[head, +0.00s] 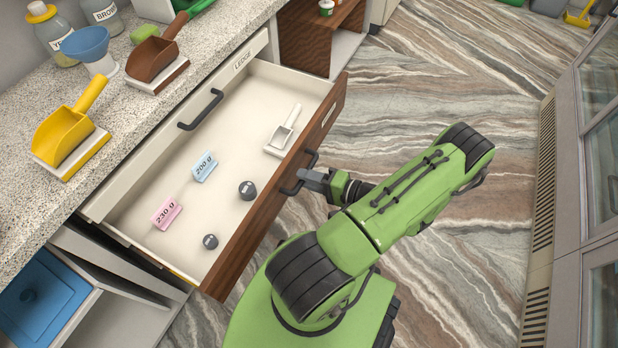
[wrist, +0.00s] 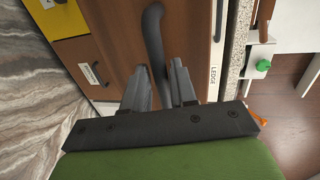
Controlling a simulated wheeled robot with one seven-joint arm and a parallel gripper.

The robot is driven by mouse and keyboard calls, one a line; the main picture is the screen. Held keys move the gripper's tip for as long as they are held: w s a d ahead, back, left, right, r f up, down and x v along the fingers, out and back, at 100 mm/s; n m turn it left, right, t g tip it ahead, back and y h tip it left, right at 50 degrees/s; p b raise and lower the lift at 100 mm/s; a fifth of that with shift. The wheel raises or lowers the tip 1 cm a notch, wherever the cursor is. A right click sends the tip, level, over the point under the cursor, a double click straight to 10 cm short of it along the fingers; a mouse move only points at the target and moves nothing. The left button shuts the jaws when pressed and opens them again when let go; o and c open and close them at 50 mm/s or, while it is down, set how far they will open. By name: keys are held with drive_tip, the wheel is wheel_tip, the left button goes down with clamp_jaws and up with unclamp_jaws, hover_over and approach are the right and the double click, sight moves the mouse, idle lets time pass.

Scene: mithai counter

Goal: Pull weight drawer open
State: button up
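The weight drawer (head: 262,225) stands pulled out from under the counter, with a brown wooden front and a pale interior. Its dark bar handle (head: 300,172) is on the front; it also shows in the wrist view (wrist: 154,35). My gripper (head: 312,178) is at this handle. In the wrist view my gripper's fingers (wrist: 160,85) stand on both sides of the bar, close against it. Inside the drawer are two dark weights (head: 247,190) (head: 210,241), a blue 200 g card (head: 204,166), a pink 230 g card (head: 166,213) and a white scoop (head: 283,133).
A closed pale ledger drawer (head: 185,115) with its own dark handle sits above. The speckled countertop (head: 30,105) holds a yellow scoop (head: 66,130), a brown scoop (head: 152,58), a blue funnel (head: 86,44) and jars. Marbled floor (head: 430,85) is open to the right; a glass-fronted cabinet (head: 598,160) stands beyond.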

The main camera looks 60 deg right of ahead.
drive_tip(key=shift+o, duration=1.1)
drive_tip(key=shift+s, duration=0.1)
drive_tip(key=p+v, duration=0.2)
drive_tip(key=v, duration=1.3)
drive_tip(key=shift+s+p, duration=0.3)
drive_tip(key=shift+w+r, duration=0.1)
